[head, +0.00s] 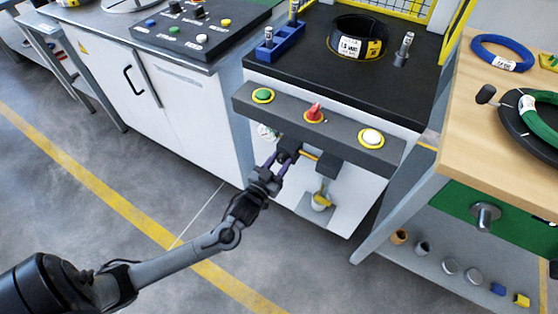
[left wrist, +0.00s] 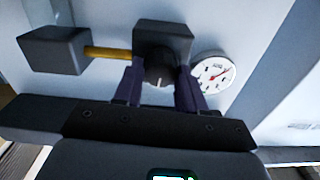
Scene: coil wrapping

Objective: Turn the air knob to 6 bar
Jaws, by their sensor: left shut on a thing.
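The air knob (left wrist: 159,72) is a dark round knob with a pale mark, under a dark block on the white front of the machine. My left gripper (left wrist: 157,85) has one finger on each side of it and is shut on it. In the head view my left gripper (head: 283,158) reaches the unit below the button panel and largely hides the knob. A round white pressure gauge (left wrist: 213,72) with a red needle sits beside the knob; its scale is too small to read. It also shows partly in the head view (head: 266,132). My right gripper is not in view.
A yellow pipe (left wrist: 108,53) joins the knob's block to another dark block (left wrist: 56,50). Above is a grey panel (head: 340,130) with green (head: 263,95), red (head: 314,112) and white (head: 371,137) controls. A wooden table (head: 463,108) stands at the right.

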